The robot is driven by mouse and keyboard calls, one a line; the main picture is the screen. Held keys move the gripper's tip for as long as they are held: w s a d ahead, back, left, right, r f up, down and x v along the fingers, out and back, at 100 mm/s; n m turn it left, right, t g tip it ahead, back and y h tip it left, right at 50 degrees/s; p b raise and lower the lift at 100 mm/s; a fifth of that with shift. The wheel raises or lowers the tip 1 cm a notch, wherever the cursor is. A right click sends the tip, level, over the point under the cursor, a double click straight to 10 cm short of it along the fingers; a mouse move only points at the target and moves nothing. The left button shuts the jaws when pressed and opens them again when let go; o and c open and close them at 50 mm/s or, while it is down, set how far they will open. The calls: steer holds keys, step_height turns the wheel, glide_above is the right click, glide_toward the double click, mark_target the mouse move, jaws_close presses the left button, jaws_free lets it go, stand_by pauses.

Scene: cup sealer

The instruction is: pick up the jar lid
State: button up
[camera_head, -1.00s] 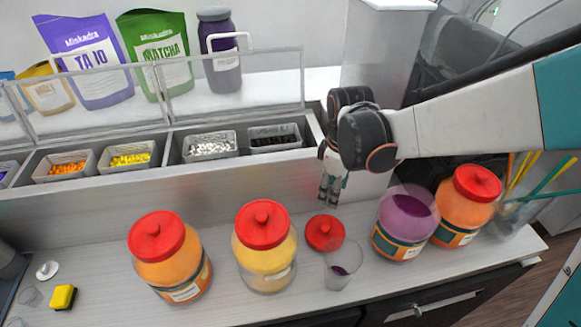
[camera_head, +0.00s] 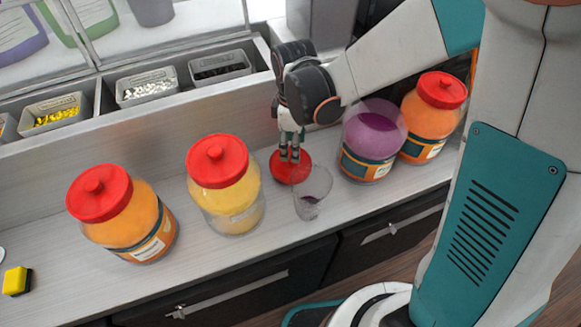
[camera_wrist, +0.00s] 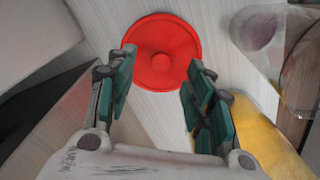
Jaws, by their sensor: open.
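The red jar lid (camera_head: 290,167) lies flat on the counter between the yellow jar and the open purple jar. In the wrist view the round lid (camera_wrist: 162,35) shows its centre knob facing up. My gripper (camera_head: 289,155) points down just above the lid. In the wrist view my gripper (camera_wrist: 160,72) is open and empty, with its two green-padded fingers apart. The knob appears ahead of and between the fingertips. In the head view the gripper partly hides the lid's back edge.
A clear cup (camera_head: 312,190) stands close in front of the lid. The lidless purple jar (camera_head: 372,140) is to the right, beside an orange jar (camera_head: 432,115). The yellow jar (camera_head: 224,182) and another orange jar (camera_head: 122,215) stand to the left. A topping rack (camera_head: 200,110) runs behind.

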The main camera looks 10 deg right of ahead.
mark_target(291, 163)
steer(key=f+b, duration=0.1)
steer(key=f, duration=0.1)
steer(key=f+b, duration=0.2)
steer(key=f, duration=0.1)
steer(key=shift+s+a, duration=0.1)
steer(key=shift+a, duration=0.1)
steer(key=shift+r, duration=0.1)
steer(key=shift+c, duration=0.6)
jaws_close()
